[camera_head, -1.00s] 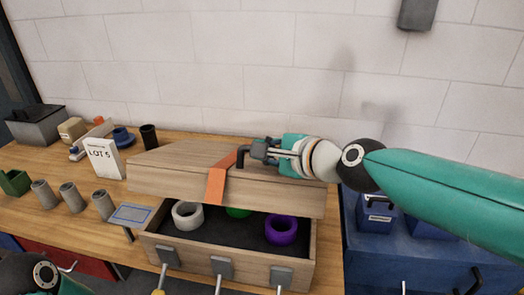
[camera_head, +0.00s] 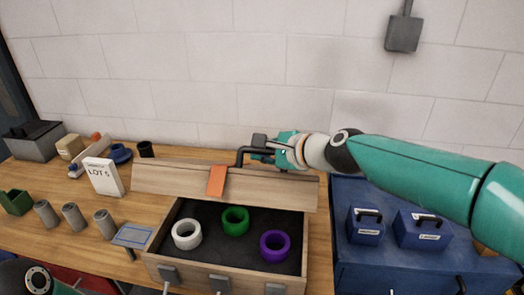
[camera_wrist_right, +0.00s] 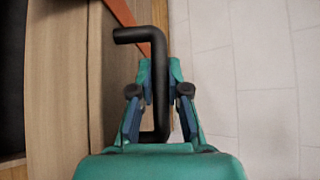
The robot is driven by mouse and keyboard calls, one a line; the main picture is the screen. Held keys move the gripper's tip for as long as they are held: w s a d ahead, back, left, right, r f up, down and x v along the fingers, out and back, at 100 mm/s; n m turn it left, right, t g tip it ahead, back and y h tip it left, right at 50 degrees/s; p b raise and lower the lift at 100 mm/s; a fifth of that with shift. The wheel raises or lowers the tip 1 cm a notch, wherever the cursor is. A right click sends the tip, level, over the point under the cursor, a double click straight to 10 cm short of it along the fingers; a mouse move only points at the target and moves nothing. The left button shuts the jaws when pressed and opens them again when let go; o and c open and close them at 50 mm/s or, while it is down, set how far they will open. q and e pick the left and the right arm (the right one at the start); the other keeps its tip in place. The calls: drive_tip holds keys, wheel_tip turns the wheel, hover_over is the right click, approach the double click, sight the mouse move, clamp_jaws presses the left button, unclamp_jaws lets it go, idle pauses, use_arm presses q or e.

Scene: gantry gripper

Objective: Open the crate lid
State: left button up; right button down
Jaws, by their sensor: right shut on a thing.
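The wooden crate (camera_head: 225,282) stands on the bench with its lid (camera_head: 150,181) tilted up at the back. An orange strap (camera_head: 216,181) hangs over the lid's middle. A black bar handle (camera_head: 241,154) is on the lid's far side. My right gripper (camera_head: 262,148) is shut on this handle; in the right wrist view the gripper (camera_wrist_right: 160,92) has its fingers either side of the handle (camera_wrist_right: 159,60). Inside the crate lie a white ring (camera_head: 187,234), a green ring (camera_head: 235,220) and a purple ring (camera_head: 275,246). My left gripper is out of view; only part of my left arm shows.
Left of the crate are grey cylinders (camera_head: 73,217), a LOT 5 sign (camera_head: 103,177), a blue-framed card (camera_head: 132,235) and a green bin (camera_head: 16,202). A blue cabinet (camera_head: 370,262) with blue boxes (camera_head: 366,226) stands at the right. The wall is close behind.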

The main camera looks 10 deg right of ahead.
drive_tip(key=c, duration=1.1)
unclamp_jaws()
drive_tip(key=shift+c, duration=0.2)
drive_tip(key=shift+s+d+r, duration=0.1)
wheel_tip(320, 180, up, 5)
hover_over(295, 183)
drive_tip(key=shift+s+d, duration=0.25)
drive_tip(key=shift+s, duration=0.15)
